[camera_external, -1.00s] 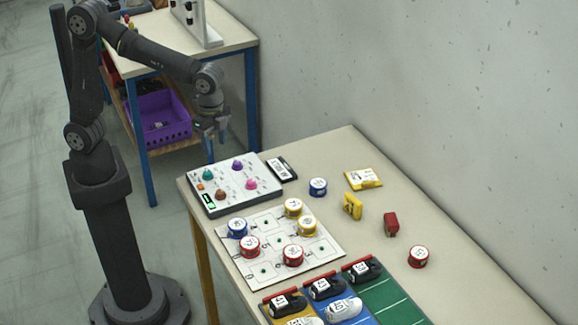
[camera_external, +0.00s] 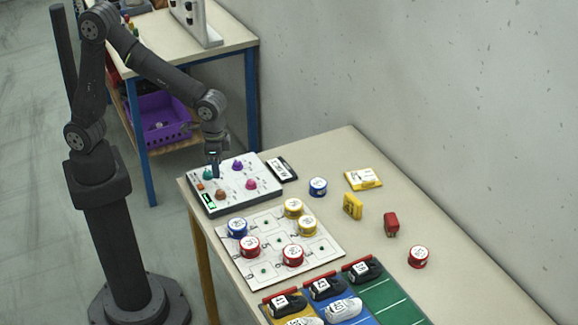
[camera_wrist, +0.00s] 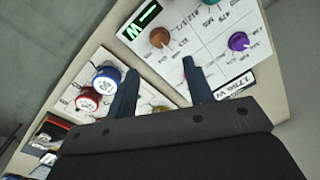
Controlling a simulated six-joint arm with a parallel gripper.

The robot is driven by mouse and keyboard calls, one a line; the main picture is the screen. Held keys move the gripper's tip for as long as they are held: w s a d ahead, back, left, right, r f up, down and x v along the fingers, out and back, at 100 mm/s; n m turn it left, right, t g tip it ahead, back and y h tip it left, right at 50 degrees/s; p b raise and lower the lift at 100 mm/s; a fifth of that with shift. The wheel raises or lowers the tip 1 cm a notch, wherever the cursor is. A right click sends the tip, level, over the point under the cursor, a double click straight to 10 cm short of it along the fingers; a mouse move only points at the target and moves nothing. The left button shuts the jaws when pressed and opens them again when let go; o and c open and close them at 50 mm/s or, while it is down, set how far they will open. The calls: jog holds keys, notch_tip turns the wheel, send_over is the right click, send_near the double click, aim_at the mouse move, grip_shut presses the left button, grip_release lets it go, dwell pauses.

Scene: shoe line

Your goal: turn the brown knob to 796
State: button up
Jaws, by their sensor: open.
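The control panel (camera_external: 262,194) lies at the far left end of the table. Its brown knob (camera_external: 221,194) is at the near side, beside a green-lit display (camera_external: 208,203). In the wrist view the brown knob (camera_wrist: 159,37) shows upper centre, ahead of the fingertips, with the display (camera_wrist: 142,20) to its left; the reading is not legible. My gripper (camera_external: 215,172) is above the panel, pointing down, near the teal knob (camera_external: 207,174). In the wrist view my gripper (camera_wrist: 160,68) is open and empty, apart from the brown knob.
Purple (camera_external: 238,165) and magenta (camera_external: 251,185) knobs and an orange button (camera_external: 200,186) share the panel. A white board (camera_external: 274,225) with several round tins lies just in front. A black-and-white label block (camera_external: 281,168) stands beside the panel. The wall is behind the table.

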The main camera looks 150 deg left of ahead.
aim_at(220, 192)
jog(key=f, duration=0.9)
jog(key=shift+s+a+f, duration=0.1)
jog(key=shift+s+f, duration=0.1)
jog(key=c, duration=1)
